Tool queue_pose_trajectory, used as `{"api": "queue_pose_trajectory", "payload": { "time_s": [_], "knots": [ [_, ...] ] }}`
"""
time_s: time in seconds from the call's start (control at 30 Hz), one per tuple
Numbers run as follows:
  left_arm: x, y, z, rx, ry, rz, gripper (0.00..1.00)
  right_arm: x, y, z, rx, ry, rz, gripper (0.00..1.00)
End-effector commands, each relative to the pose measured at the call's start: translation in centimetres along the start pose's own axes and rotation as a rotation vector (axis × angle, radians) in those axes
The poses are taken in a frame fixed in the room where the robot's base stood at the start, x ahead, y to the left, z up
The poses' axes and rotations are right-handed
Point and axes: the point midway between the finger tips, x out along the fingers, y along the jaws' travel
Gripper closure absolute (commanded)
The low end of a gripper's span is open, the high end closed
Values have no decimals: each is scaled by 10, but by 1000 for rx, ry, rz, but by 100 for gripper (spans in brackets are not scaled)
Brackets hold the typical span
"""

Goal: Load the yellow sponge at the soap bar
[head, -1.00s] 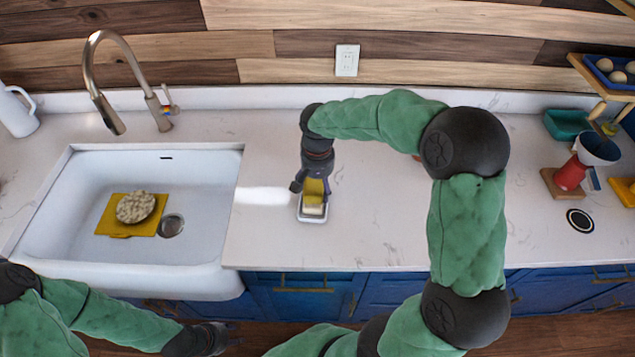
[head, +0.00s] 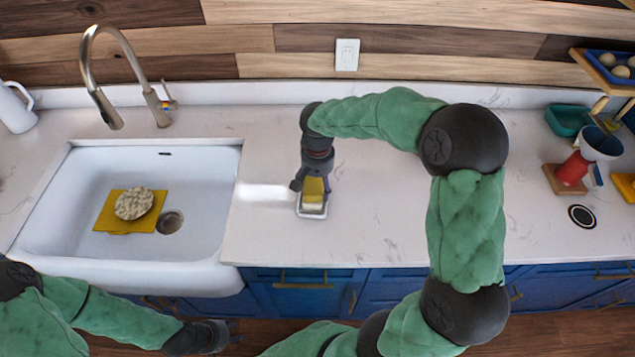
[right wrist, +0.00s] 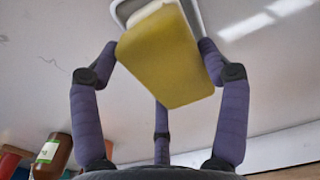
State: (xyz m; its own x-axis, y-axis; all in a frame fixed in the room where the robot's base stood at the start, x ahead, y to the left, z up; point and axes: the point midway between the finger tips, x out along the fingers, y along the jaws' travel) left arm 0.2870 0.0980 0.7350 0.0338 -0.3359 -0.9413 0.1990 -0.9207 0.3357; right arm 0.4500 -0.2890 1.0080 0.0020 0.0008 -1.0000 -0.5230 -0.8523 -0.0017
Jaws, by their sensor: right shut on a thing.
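My right gripper (head: 312,186) is shut on the yellow sponge (head: 314,187), over a small white dish (head: 312,217) on the counter. A pale cream block, apparently the soap bar (head: 312,206), shows just below the sponge's near edge, inside the dish. In the right wrist view the fingers (right wrist: 155,72) grip the sponge (right wrist: 160,60) from both sides, and the dish rim (right wrist: 195,12) shows behind it. Whether the sponge touches the soap is hidden. My left gripper (head: 218,336) is low in front of the counter, away from these things; its fingers are unclear.
A white sink (head: 60,235) at left holds a yellow cloth (head: 108,218) with a speckled round item (head: 134,203); a faucet (head: 150,90) stands behind. At right are a red-based pour-over stand (head: 573,172) and a teal container (head: 566,120). The counter around the dish is clear.

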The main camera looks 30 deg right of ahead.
Motion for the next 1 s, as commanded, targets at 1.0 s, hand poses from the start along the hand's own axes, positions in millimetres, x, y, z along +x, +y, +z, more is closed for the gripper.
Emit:
{"api": "queue_pose_trajectory", "payload": {
  "time_s": [1.0],
  "knots": [
    [6, -2, 0, 0, 0, 0, 60, 10, 0, 0, 0, 0, 0, 51]
  ]
}}
